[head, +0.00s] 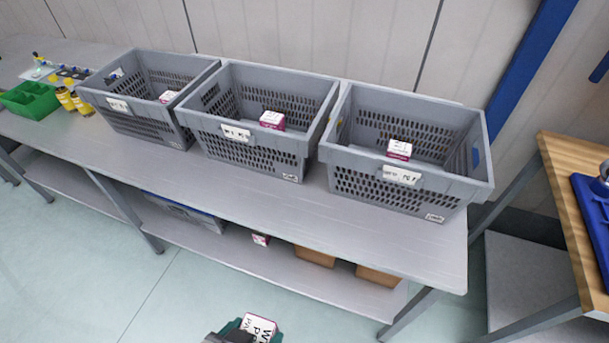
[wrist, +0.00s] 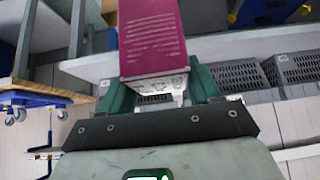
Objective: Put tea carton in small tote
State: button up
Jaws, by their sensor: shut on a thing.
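My gripper (head: 246,330) shows at the bottom edge of the head view, in front of the bench. It is shut on a white and magenta tea carton (head: 261,326), which is partly cut off by the frame. In the wrist view the carton's magenta side (wrist: 152,38) stands between my green fingers (wrist: 160,92). Three grey totes stand in a row on the bench: left (head: 158,128), middle (head: 245,148) and right (head: 375,188). They look alike in size, so I cannot tell which is the small tote. Each holds a similar small carton.
A small green bin (head: 30,100) and yellow bottles (head: 82,104) are at the bench's left. The front strip of the bench (head: 240,195) is clear. The lower shelf holds brown boxes (head: 315,256) and a small carton (head: 260,239). A wooden-topped table (head: 572,170) stands at right.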

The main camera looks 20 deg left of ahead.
jog(key=w+d+f+b, duration=0.3)
jog(key=w+d+f, duration=0.9)
jog(key=w+d, duration=0.2)
jog(key=w+d+f+b, duration=0.1)
jog(key=d+f, duration=0.3)
jog(key=d, duration=0.4)
jog(key=w+d+f, duration=0.2)
jog(key=d+f, duration=0.2)
jog(key=d, duration=0.5)
jog(key=shift+w+d+b, duration=0.15)
jog(key=shift+d+b, duration=0.15)
jog(key=shift+b, duration=0.05)
jog(key=shift+w+f, duration=0.1)
jog(key=shift+f, duration=0.05)
